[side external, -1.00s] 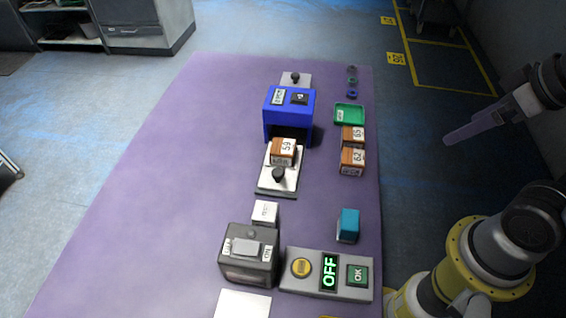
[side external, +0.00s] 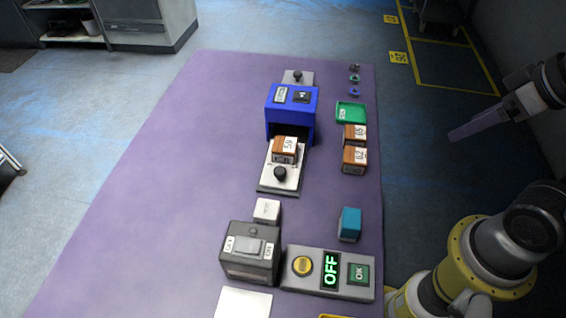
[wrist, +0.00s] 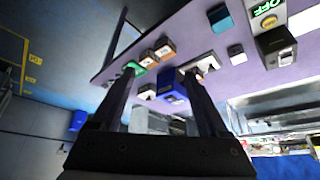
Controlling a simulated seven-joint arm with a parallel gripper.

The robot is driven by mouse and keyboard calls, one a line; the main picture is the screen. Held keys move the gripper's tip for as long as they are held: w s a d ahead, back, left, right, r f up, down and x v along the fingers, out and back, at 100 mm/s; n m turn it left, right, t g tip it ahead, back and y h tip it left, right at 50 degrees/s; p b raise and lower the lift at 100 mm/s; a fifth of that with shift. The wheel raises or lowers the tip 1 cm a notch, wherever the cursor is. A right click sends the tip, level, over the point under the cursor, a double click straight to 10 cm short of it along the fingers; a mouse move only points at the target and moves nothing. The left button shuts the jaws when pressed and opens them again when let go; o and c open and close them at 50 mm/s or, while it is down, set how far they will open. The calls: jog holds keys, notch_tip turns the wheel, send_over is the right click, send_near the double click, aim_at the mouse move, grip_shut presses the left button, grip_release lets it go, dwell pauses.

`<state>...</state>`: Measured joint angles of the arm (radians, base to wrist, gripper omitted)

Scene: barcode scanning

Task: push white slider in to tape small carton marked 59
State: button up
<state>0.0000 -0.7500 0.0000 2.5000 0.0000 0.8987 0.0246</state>
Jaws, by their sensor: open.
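The white slider (side external: 268,181) lies flat on the table in front of the blue machine (side external: 291,102), with a black knob (side external: 280,172) near its front end. The small carton marked 59 (side external: 285,146), brown with a white label, sits on the slider just outside the machine's dark opening. My gripper (side external: 452,136) is in the air off the table's right side, far from the slider and touching nothing. In the wrist view my gripper (wrist: 158,74) is open and empty. The blue machine (wrist: 170,84) shows there between the fingers; the slider is partly hidden by the right finger.
A white plate with a black knob (side external: 298,76) is behind the machine. Right of it are a green tray (side external: 351,112) and two brown cartons (side external: 355,155). A teal block (side external: 349,223), grey switch box (side external: 250,251) and OFF panel (side external: 329,271) stand nearer. The table's left side is clear.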

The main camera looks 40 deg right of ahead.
jog(key=shift+w+d+r+m, duration=0.1)
jog(key=shift+w+r+m, duration=0.1)
jog(key=shift+m, duration=0.2)
jog(key=shift+c, duration=0.5)
jog(key=w+r+m+t, duration=0.1)
jog(key=w+r+m, duration=0.25)
jog(key=w, duration=0.25)
jog(key=n+g, duration=0.2)
jog(key=n, duration=0.3)
send_over(280, 170)
jog(key=s, duration=0.6)
notch_tip(280, 170, down, 13)
jog(key=shift+m, duration=0.25)
jog(key=x, duration=1.4)
jog(key=shift+s, duration=0.15)
grip_shut()
